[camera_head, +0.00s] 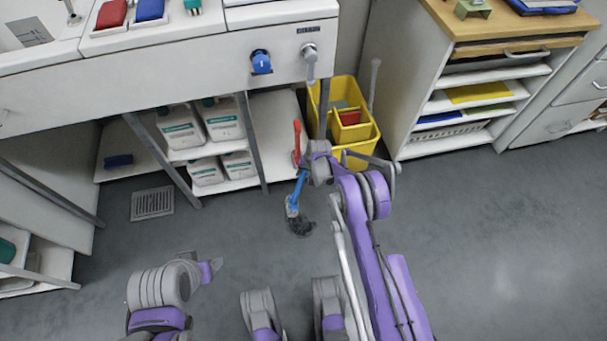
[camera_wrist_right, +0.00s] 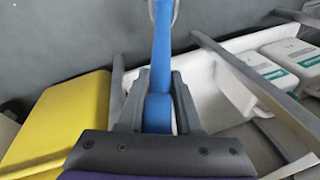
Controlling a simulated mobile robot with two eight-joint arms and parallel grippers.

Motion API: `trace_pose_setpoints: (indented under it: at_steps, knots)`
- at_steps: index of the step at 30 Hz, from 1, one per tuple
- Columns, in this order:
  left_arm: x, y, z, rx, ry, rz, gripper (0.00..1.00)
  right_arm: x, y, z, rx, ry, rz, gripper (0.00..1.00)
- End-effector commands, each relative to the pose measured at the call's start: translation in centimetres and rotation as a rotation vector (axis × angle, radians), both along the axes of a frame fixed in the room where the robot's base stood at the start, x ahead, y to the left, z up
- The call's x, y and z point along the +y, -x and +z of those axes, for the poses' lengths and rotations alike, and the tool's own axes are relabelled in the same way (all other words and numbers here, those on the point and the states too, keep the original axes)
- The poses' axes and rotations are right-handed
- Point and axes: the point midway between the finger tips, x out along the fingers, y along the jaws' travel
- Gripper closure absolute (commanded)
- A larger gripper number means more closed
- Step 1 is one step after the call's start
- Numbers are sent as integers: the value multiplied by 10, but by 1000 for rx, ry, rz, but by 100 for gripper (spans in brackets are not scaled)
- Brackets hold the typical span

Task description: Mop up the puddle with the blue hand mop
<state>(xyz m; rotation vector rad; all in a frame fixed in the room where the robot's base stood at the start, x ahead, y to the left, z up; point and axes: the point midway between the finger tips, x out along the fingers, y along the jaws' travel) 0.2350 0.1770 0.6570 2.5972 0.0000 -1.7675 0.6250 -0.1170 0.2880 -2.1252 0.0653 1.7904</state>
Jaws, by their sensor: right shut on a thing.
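The blue hand mop (camera_head: 298,188) is held in my right gripper (camera_head: 308,162). Its blue handle slants down and its dark, stringy head (camera_head: 300,227) is at the grey floor. In the right wrist view the blue handle (camera_wrist_right: 161,50) passes between the two grey fingers of the right gripper (camera_wrist_right: 158,108), which are shut on it. I cannot make out a puddle edge apart from the dark patch around the mop head. My left gripper (camera_head: 212,268) is low at the left over the floor, away from the mop; its jaws are too unclear to read.
A red-handled tool (camera_head: 297,140) stands by the lower shelf, just behind the mop. A yellow bucket (camera_head: 361,154) stands behind my right gripper, and shows in the wrist view (camera_wrist_right: 65,115). White jugs (camera_head: 183,128) fill the shelf. A floor drain (camera_head: 152,204) lies left. Floor at right is clear.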

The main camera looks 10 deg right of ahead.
Motion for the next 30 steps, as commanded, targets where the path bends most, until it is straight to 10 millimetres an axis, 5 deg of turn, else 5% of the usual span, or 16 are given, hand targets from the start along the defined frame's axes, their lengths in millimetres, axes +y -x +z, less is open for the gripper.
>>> trace_pose_setpoints:
  at_steps: [30]
  knots:
    - [0, 1, 7, -1, 0, 0, 36, -1, 0, 34, 1, 0, 2, 100]
